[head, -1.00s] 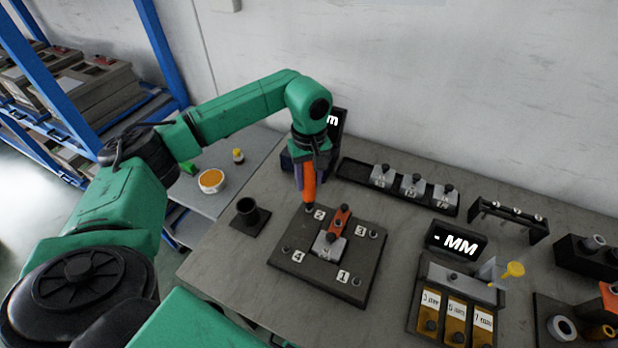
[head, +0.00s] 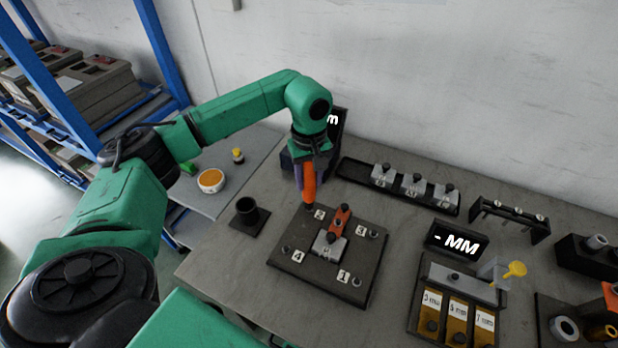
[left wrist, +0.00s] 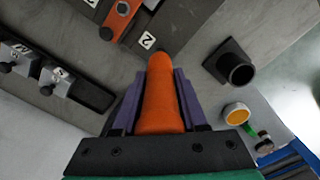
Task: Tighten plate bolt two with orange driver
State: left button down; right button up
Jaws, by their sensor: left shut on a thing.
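My left gripper (head: 307,180) is shut on the orange driver (head: 309,187), which points down at the back left corner of the dark plate (head: 345,277), beside the label 2. The driver (left wrist: 160,98) also shows in the left wrist view between the purple fingers (left wrist: 158,105). Its lower end meets or nearly meets the plate at bolt two, and the bolt itself is hidden under it. Bolts stand beside labels 1, 3 and 4. An orange clamp bar (head: 340,222) and a grey block (head: 329,246) sit mid-plate. My right gripper is not seen.
A dark cup holder (head: 248,213) stands left of the plate. The MM display (head: 456,243) and a tray of labelled yellow bins (head: 457,313) stand at right. A white bowl (head: 211,181) sits on the side table.

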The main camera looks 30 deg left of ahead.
aim_at(309, 170)
pick_arm(q)
jog(key=shift+f+b, duration=0.5)
jog(key=shift+f, duration=0.15)
dwell(0.4)
jog(key=shift+s+f+b, duration=0.15)
jog(key=shift+f+b, duration=0.25)
jog(key=shift+f, duration=0.1)
dwell(1.3)
jog(key=shift+r, duration=0.1)
jog(key=shift+r+p, duration=0.65)
jog(key=shift+r, duration=0.15)
jog(key=shift+r+p, duration=1.05)
jog(key=shift+r, duration=0.75)
